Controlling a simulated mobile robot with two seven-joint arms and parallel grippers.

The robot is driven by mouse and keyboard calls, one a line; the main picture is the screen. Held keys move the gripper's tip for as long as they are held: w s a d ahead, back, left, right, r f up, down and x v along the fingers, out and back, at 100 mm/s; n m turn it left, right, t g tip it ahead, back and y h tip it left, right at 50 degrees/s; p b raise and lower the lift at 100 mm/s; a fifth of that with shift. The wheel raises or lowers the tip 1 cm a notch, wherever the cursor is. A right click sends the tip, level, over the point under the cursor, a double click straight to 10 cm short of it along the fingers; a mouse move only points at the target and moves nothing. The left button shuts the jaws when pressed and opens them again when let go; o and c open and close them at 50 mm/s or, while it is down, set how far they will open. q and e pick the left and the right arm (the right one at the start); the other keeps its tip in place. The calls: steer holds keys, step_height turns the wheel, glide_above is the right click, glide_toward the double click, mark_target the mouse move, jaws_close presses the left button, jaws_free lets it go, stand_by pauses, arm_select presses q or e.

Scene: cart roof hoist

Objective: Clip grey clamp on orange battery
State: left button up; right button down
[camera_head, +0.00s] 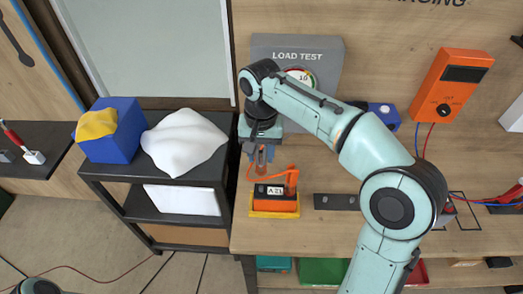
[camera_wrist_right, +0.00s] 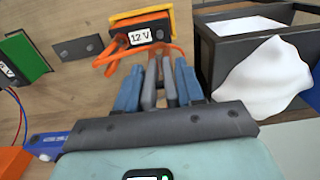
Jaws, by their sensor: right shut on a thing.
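The orange battery (camera_head: 268,206) stands upright on the wooden bench, in a yellow tray, with a dark top and a white label. It also shows beyond my fingers in the right wrist view (camera_wrist_right: 140,36). My right gripper (camera_head: 261,156) points down just above and behind its left end. In the right wrist view my right gripper (camera_wrist_right: 157,75) is shut on the grey clamp (camera_wrist_right: 149,88), whose dark prongs show between the blue-grey fingers. The clamp's tips appear close to the orange loop by the battery; I cannot tell whether they touch. My left gripper is out of view.
A grey load tester (camera_head: 325,52) stands behind my right arm. A black cart (camera_head: 160,193) with a blue box (camera_head: 112,140) and white cloth (camera_head: 183,140) is left of the bench. A dark plate (camera_head: 335,201) lies right of the battery. An orange meter (camera_head: 452,80) hangs at right.

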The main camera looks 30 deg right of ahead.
mark_target(261, 168)
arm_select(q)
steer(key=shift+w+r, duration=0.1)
arm_select(e)
steer(key=shift+s, duration=0.1)
steer(key=shift+s+f+b, duration=0.1)
steer(key=shift+f+b, duration=0.8)
steer(key=shift+f, duration=1.15)
steer(key=shift+f+b, duration=0.4)
steer(key=shift+f, duration=0.4)
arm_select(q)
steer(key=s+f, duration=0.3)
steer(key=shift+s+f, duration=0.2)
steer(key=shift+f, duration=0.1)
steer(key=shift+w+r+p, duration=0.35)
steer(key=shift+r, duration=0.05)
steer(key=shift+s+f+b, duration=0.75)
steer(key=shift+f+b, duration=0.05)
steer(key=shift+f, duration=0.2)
arm_select(e)
steer(key=shift+f, duration=1.75)
steer(key=c, duration=0.6)
jaws_free()
steer(key=shift+r, duration=0.15)
